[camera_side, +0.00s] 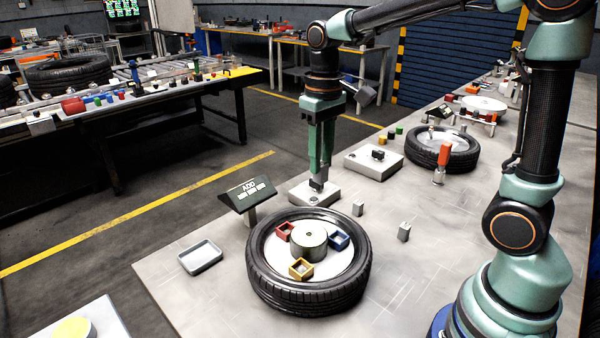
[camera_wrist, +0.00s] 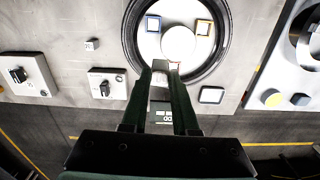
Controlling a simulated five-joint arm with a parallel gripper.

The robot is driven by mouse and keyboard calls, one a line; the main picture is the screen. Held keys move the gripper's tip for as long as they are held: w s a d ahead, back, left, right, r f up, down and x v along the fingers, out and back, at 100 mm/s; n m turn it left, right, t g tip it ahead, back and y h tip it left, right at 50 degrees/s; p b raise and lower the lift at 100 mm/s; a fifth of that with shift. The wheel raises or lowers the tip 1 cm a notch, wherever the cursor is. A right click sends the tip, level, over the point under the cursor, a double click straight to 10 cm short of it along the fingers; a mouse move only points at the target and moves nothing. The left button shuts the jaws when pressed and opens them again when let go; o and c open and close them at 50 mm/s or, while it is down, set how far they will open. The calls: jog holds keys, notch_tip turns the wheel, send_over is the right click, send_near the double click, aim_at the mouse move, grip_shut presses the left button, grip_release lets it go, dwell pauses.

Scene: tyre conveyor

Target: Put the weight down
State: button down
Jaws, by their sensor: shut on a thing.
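The fingers also show in the wrist view (camera_wrist: 166,68). The black tyre (camera_side: 308,290) lies flat in front of my gripper. Inside it, around a grey metal hub (camera_side: 308,236), sit a red bin (camera_side: 284,231), a blue bin (camera_side: 339,239) and a yellow bin (camera_side: 301,268). A sign (camera_side: 248,192) reading "ADD" stands left of the tyre.
Two small grey blocks (camera_side: 358,208) (camera_side: 404,231) stand right of the tyre. A shallow grey tray (camera_side: 200,257) lies at the left.

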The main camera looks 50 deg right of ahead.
jog(key=w+d, duration=0.3)
jog(key=d, duration=1)
send_over(445, 191)
notch_tip(445, 191, down, 20)
jog(key=shift+f, duration=0.1)
jog(key=c, duration=0.7)
grip_release()
jog(key=shift+f, duration=0.1)
